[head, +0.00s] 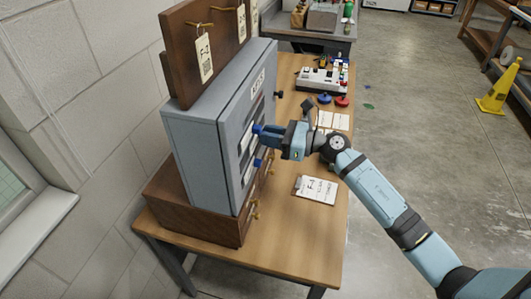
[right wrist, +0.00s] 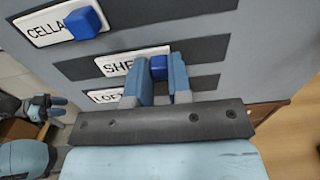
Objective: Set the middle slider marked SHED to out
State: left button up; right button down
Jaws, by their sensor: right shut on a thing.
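That gripper (head: 263,134) is shut on the knob. The CELLAR slider's blue knob (right wrist: 84,23) is above. The LOFT label (right wrist: 106,97) is partly hidden below. My left gripper (right wrist: 45,108) shows at the left, apparently open and empty, away from the sliders.
A clipboard (head: 316,189) lies on the table (head: 285,240) near my right arm. A switch box (head: 322,79) stands farther back.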

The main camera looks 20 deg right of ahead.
aim_at(262, 122)
jog(key=w+d+b, duration=0.1)
jog(key=w, duration=0.1)
jog(key=w+d+b, duration=0.1)
jog(key=shift+w+d, duration=0.35)
pick_arm(q)
notch_tip(262, 122, down, 4)
jog(key=shift+s+r, duration=0.15)
jog(key=shift+r, duration=0.1)
jog(key=shift+r, duration=0.1)
pick_arm(e)
jog(key=c, duration=1.2)
grip_release()
jog(key=shift+w, duration=0.1)
jog(key=shift+o, duration=0.8)
jog(key=shift+w, duration=0.1)
pick_arm(q)
jog(key=shift+w, duration=0.2)
